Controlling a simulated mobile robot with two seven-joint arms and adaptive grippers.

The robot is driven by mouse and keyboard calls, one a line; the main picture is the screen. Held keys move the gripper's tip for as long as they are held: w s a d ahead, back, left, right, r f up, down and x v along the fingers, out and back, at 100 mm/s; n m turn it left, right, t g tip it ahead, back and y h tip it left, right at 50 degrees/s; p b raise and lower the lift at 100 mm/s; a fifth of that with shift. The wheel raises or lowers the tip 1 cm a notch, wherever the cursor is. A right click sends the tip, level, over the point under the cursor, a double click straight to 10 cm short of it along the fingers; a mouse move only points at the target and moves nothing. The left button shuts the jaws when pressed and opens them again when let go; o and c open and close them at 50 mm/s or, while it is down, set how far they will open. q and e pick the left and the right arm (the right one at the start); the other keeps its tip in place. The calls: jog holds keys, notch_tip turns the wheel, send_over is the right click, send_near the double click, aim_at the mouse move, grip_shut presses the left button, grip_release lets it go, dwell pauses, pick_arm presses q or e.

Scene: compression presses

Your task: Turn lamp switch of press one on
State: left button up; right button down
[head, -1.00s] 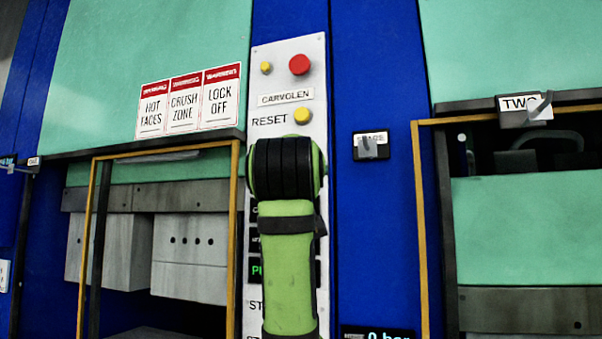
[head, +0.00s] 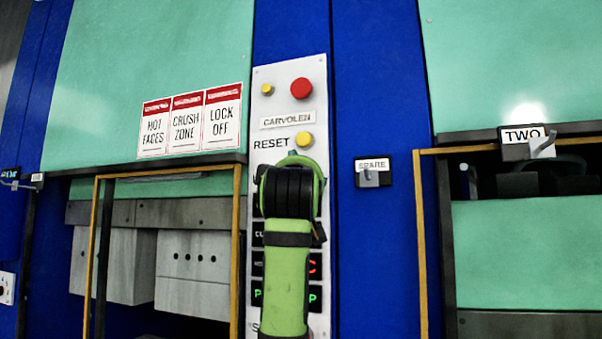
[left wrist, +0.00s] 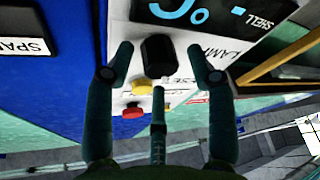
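In the left wrist view a black knob (left wrist: 160,58) sits on the white control panel (left wrist: 190,78) next to a partly hidden label reading "LAM". My left gripper (left wrist: 160,50) is open, with its fingers spread on both sides of the knob and visible gaps to them. A further finger lies below the knob in the picture. In the head view my green and black left arm covers the middle of the panel (head: 265,110), so the knob and the gripper are hidden there. My right gripper is in neither view.
The panel carries a red button (head: 301,88), a yellow RESET button (head: 304,139) and a small yellow button (head: 267,89). A SPARE switch (head: 369,178) and a TWO switch (head: 541,144) stand to the right. Yellow-edged frames (head: 238,245) flank the panel.

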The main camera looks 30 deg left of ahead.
pick_arm(q)
jog(key=shift+w+f, duration=0.1)
jog(key=shift+w, duration=0.05)
jog(key=c, duration=0.7)
jog(key=shift+c, duration=1.1)
jog(key=shift+s+a+r+m+t+h+b, duration=0.15)
jog(key=shift+m+t+h+b, duration=0.8)
jog(key=shift+m, duration=1.85)
jog(key=shift+s+a+m+t+h+b, duration=0.1)
jog(key=shift+m+t+h+b, duration=0.3)
jog(key=shift+m+h, duration=1.75)
jog(key=shift+s+a+r+m+t+h+b, duration=0.15)
jog(key=shift+m+t+h+b, duration=0.5)
jog(key=shift+m, duration=2.8)
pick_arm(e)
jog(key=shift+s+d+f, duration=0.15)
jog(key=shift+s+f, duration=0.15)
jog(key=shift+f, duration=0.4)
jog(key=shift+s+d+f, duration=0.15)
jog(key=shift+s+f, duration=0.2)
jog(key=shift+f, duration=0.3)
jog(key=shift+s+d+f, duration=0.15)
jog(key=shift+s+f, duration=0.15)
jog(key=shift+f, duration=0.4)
pick_arm(q)
jog(key=shift+m, duration=0.3)
jog(key=o, duration=1.1)
jog(key=shift+w+f, duration=0.2)
jog(key=shift+f, duration=0.05)
